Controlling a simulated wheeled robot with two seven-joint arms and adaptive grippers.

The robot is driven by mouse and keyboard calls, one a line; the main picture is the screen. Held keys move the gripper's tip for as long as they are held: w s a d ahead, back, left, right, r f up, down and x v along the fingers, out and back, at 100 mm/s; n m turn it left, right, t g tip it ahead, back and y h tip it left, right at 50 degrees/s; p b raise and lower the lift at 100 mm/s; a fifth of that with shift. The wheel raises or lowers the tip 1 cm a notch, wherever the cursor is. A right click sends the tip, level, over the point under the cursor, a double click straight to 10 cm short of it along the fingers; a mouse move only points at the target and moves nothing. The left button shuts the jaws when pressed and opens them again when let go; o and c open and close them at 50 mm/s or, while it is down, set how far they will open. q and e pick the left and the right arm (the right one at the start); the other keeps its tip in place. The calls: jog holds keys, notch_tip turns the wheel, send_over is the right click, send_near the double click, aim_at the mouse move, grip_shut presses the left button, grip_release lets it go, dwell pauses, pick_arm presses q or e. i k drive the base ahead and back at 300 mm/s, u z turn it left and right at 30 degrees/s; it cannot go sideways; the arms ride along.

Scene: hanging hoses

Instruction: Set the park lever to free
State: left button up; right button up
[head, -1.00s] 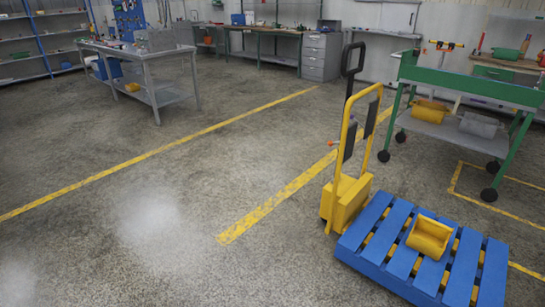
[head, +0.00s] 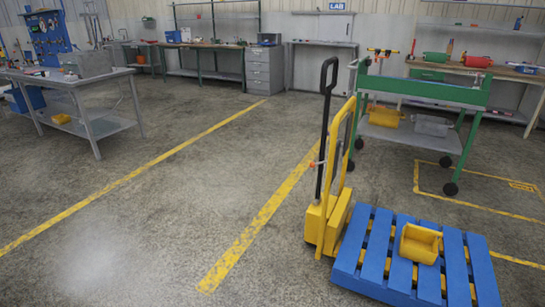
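A yellow pallet truck (head: 330,222) with a tall black handle (head: 327,125) stands right of the middle in the head view, at the left end of a blue pallet (head: 375,245). A small orange-red tip (head: 313,164) sticks out to the left partway up its mast. It may be the park lever, but it is too small to tell its setting. Neither of my grippers shows in the head view.
A yellow bin (head: 420,243) sits on the pallet. A green wheeled cart (head: 425,92) stands behind it. A grey workbench (head: 90,78) is at the left. The floor between the bench and truck is clear, crossed by yellow lines.

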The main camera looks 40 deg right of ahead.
aim_at(312, 165)
jog(key=i, duration=1.8)
jog(key=z, duration=0.85)
jog(key=i, duration=0.95)
jog(key=z, duration=1.55)
jog(key=i, duration=0.7)
jog(key=z, duration=0.55)
